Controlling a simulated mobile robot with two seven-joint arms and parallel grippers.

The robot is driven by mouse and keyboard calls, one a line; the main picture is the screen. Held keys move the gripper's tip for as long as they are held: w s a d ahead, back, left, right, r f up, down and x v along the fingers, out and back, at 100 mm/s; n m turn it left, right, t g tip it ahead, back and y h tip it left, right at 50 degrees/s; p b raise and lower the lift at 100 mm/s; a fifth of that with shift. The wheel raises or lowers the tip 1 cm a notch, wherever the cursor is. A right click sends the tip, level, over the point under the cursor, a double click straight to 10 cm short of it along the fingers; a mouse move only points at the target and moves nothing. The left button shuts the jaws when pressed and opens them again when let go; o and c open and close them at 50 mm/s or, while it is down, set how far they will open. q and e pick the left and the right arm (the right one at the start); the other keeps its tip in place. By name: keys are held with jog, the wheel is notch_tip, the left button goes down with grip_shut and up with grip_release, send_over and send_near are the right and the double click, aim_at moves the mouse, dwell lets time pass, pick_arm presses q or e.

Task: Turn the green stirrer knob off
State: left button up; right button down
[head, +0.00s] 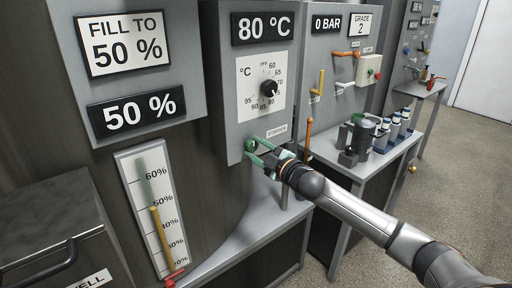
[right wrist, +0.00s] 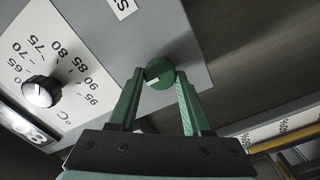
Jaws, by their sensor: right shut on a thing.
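The green stirrer knob (right wrist: 160,74) is on the lower edge area of the grey control box, below the temperature dial. In the right wrist view a small white mark shows on its face, toward the lower left. My right gripper (right wrist: 160,80) has one green finger on each side of the knob and is shut on it. In the head view the same gripper (head: 258,153) reaches the box's lower left corner, and its fingers partly hide the knob. The "STIRRER" label (head: 276,131) sits to the right of the knob. My left gripper is not in view.
The black temperature dial (head: 269,89) is just above, under the "80 °C" display (head: 262,27). A side table (head: 340,160) with a dark pump-like unit and bottles stands at right. Open floor lies at far right.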

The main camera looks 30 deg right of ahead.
dwell(0.5)
jog(key=shift+c, duration=1.7)
grip_release()
jog(key=shift+s+f, duration=0.1)
jog(key=shift+s, duration=0.5)
jog(key=s+d+b, duration=0.1)
jog(key=s, duration=1)
jog(key=shift+s, duration=0.15)
